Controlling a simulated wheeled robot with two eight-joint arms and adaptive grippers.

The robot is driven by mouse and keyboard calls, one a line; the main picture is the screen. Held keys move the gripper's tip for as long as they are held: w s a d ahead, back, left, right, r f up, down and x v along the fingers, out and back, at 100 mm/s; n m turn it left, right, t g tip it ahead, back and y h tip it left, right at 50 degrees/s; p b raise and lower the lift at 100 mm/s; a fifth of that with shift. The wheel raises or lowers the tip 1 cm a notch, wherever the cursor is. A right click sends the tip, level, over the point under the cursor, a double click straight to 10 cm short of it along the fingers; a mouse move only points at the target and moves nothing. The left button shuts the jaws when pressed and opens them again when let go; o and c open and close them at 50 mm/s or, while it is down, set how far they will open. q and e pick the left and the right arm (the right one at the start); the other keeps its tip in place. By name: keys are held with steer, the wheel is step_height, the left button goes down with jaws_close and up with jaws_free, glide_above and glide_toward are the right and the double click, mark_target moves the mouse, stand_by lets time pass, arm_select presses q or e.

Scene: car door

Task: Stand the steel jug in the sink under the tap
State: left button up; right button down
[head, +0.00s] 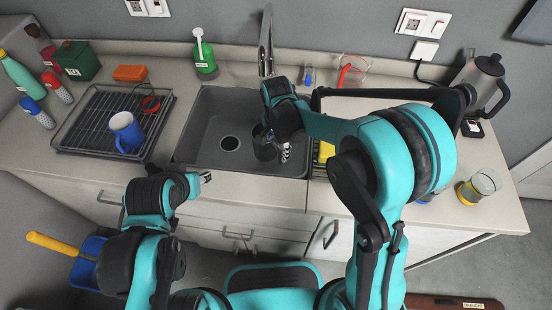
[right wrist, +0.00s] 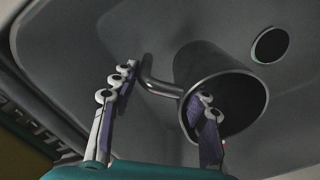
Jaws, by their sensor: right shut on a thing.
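The steel jug (head: 265,148) is in the right part of the grey sink (head: 207,125), close to my right gripper (head: 285,148). In the right wrist view, the jug (right wrist: 222,97) shows its open mouth and a bent handle between the fingers of the right gripper (right wrist: 160,120), which is shut on the jug. Whether its base touches the sink floor cannot be told. The tap (head: 266,45) rises behind the sink's middle, with the jug nearer the front. My left gripper (head: 205,177) is empty near the sink's front left edge; its finger opening is unclear.
A dish rack (head: 75,148) with a blue mug (head: 126,132) stands left of the sink. A green spray bottle (head: 204,55) and a clear measuring jug (head: 352,72) stand behind. A kettle (head: 480,82) and a glass (head: 480,186) are at right.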

arm_select(q)
steer(key=shift+f+b, duration=0.85)
steer(key=shift+f, duration=0.1)
arm_select(e)
step_height(320, 180, down, 5)
steer(key=shift+r, duration=0.2)
arm_select(q)
steer(key=shift+r, duration=0.1)
arm_select(e)
steer(key=shift+r, duration=0.15)
steer(key=c, duration=0.8)
jaws_free()
